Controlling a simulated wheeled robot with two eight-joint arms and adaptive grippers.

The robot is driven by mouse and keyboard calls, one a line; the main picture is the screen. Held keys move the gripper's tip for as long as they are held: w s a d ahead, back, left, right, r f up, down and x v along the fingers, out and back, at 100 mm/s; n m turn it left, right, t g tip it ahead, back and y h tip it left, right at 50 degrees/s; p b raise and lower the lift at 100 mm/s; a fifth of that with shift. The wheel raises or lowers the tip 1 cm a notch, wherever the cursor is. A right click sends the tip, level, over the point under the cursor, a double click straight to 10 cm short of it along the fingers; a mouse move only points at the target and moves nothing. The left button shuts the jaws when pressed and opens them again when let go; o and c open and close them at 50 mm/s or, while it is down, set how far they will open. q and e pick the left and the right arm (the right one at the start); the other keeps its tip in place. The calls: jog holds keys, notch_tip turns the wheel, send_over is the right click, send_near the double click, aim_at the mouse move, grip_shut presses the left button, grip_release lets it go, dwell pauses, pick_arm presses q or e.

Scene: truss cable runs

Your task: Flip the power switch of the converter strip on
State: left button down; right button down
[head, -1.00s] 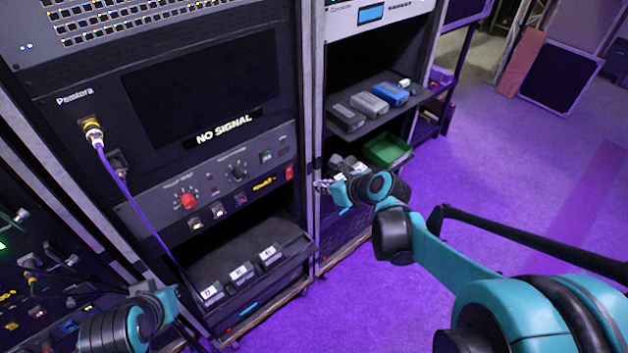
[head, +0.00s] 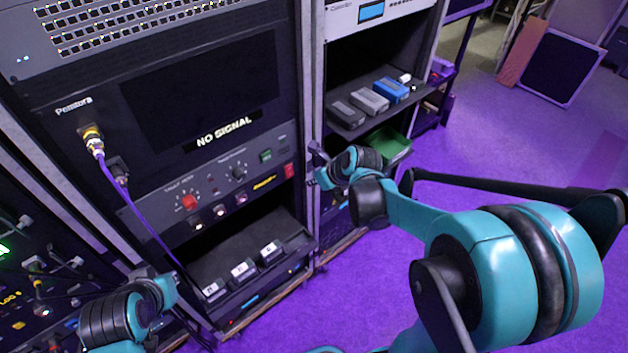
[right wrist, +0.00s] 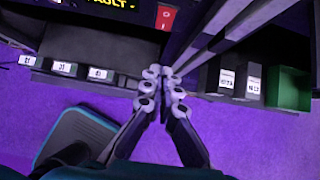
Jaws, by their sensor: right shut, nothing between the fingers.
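A black panel (head: 215,203) in the left rack carries a red knob and a yellow-lit display. A red rocker switch (head: 289,171) sits at its right end; it also shows at the top of the right wrist view (right wrist: 165,17). I cannot tell which way it is tipped, nor whether this panel is the converter strip. My right gripper (head: 315,168) is right of the switch, by the rack post, and apart from it. Its fingers (right wrist: 163,78) are shut and empty, below the switch in the wrist view. My left gripper (head: 170,290) is at lower left, its fingers unclear.
A monitor (head: 205,85) reads NO SIGNAL above the panel. Small labelled boxes (head: 241,268) stand on the shelf below. A purple cable (head: 138,205) hangs at left. The right rack holds grey and blue boxes (head: 392,90) and a green bin (head: 388,148).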

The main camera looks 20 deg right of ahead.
aim_at(289, 171)
jog(key=w+a+f+b, duration=0.2)
jog(key=w+f, duration=0.3)
jog(key=w, duration=0.2)
jog(key=shift+w+a+f+b, duration=0.15)
jog(key=shift+w+a+b, duration=0.05)
jog(key=shift+a+b, duration=0.1)
jog(key=shift+w+a+f+t+b, duration=0.1)
jog(key=shift+w+t+b, duration=0.2)
jog(key=shift+b, duration=0.1)
